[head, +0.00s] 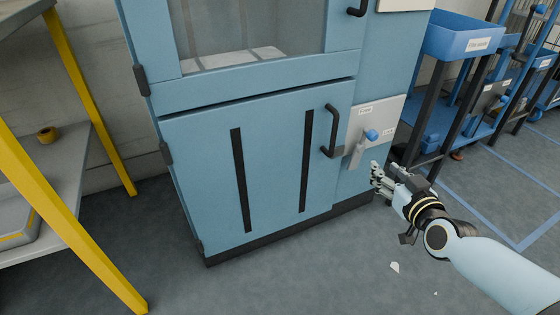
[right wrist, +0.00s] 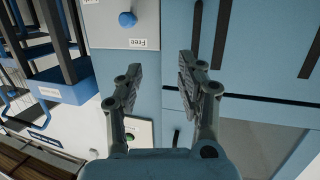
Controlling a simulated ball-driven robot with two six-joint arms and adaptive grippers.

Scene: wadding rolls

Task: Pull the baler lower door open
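The blue baler lower door (head: 275,165) has two dark vertical slots and sits flush in its frame. Its dark bar handle (head: 331,132) is near the upper right edge. Right of it, a grey latch plate (head: 378,125) carries a blue knob (head: 372,135) and a grey lever. My right gripper (head: 374,178) is below and right of the handle and plate, apart from them. In the right wrist view its fingers (right wrist: 161,65) are spread, with nothing between them. The knob (right wrist: 127,19) shows there beside a "Free" label. My left gripper is not in view.
A yellow-legged bench (head: 75,150) stands at the left. A blue-topped cart (head: 460,45) and more racks stand at the right. The grey floor before the door is mostly clear, with small pale scraps (head: 394,267) on it.

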